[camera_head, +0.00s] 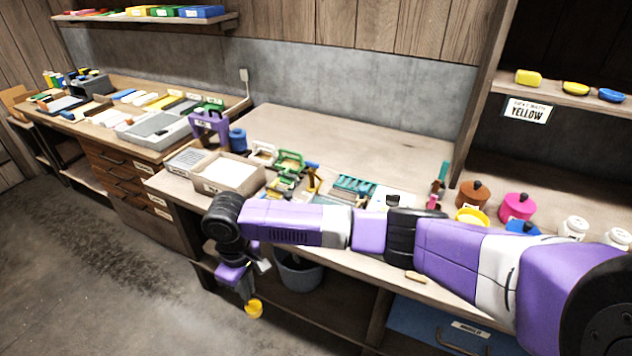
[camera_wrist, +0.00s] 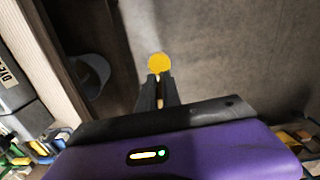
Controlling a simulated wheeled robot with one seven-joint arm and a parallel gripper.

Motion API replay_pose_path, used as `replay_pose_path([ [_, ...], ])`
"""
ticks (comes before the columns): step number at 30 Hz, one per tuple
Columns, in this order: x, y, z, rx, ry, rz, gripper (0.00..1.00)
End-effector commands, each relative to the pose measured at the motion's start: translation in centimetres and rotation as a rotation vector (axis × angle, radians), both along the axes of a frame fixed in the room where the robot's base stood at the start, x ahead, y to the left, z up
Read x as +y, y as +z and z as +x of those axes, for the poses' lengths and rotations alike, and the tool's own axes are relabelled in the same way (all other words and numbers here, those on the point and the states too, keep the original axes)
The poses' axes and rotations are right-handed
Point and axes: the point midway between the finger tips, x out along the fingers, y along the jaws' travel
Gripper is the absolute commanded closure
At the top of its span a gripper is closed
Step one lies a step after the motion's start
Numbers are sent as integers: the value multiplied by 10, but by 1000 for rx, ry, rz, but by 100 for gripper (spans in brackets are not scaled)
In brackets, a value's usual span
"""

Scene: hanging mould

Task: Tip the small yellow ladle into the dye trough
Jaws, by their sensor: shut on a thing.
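The small yellow ladle (camera_head: 253,309) is at the end of my gripper (camera_head: 244,291), low in front of the bench and over the floor. In the wrist view the two dark fingers (camera_wrist: 157,92) are shut, with the yellow ladle (camera_wrist: 157,65) at their tips. Its handle is mostly hidden between the fingers, and I cannot tell whether its bowl holds anything. A grey container (camera_wrist: 12,88) with a label starting "DYE" shows at the left edge of the wrist view, apart from the ladle; it looks like the dye trough. I cannot pick it out in the head view, where my arm covers part of the bench.
A grey bucket (camera_head: 298,272) stands on the lower shelf, right of my gripper. The bench (camera_head: 345,140) holds a tray (camera_head: 228,175), green and white clamp-like pieces, and pots, including a brown one (camera_head: 473,195) and a pink one (camera_head: 517,207). The floor (camera_head: 100,270) at left is clear.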

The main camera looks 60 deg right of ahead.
Motion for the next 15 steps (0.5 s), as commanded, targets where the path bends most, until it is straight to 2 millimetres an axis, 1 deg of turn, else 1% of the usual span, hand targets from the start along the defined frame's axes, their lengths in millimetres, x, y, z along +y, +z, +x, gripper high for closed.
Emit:
replay_pose_path([
  [1, -25, 13, 10, 0, 19, 0, 100],
  [4, -72, 35, 25, -1, 84, 0, 100],
  [7, -120, 58, 33, -1, 152, 1, 100],
  [8, -134, 65, 34, -1, 174, 1, 100],
  [9, -153, 74, 35, 0, 203, 2, 100],
  [11, -183, 88, 34, -1, 248, 2, 100],
  [12, -202, 98, 32, 0, 281, 3, 100],
  [14, -231, 111, 27, -1, 332, 4, 100],
  [15, -250, 120, 22, -1, 367, 4, 100],
])
